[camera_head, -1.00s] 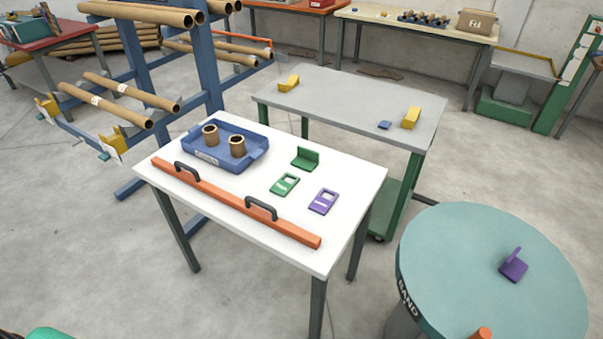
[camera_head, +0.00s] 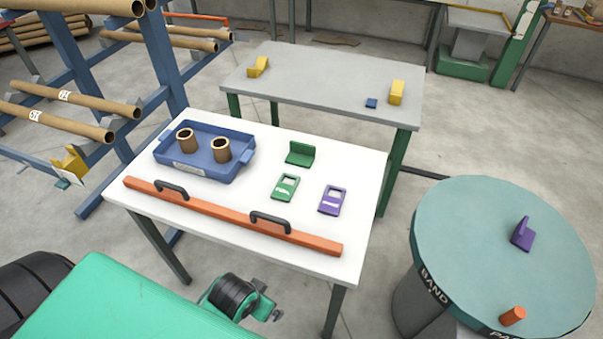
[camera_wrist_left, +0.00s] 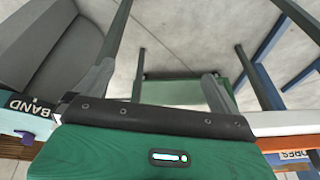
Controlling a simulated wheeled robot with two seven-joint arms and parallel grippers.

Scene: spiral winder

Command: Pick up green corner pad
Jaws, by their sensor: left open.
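The green corner pad (camera_head: 300,153) is a small L-shaped piece standing on the white table (camera_head: 340,255), right of the blue tray. Nothing touches it. My left arm comes in at the bottom left of the head view. In the left wrist view my left gripper (camera_wrist_left: 155,88) is open and empty, its two grey fingers wide apart. The pad does not show clearly in that view. My right gripper is out of view.
The blue tray (camera_head: 200,175) holds two brown tubes. An orange bar (camera_head: 215,212) with black handles lies along the front edge. A round table (camera_head: 480,250) stands right.

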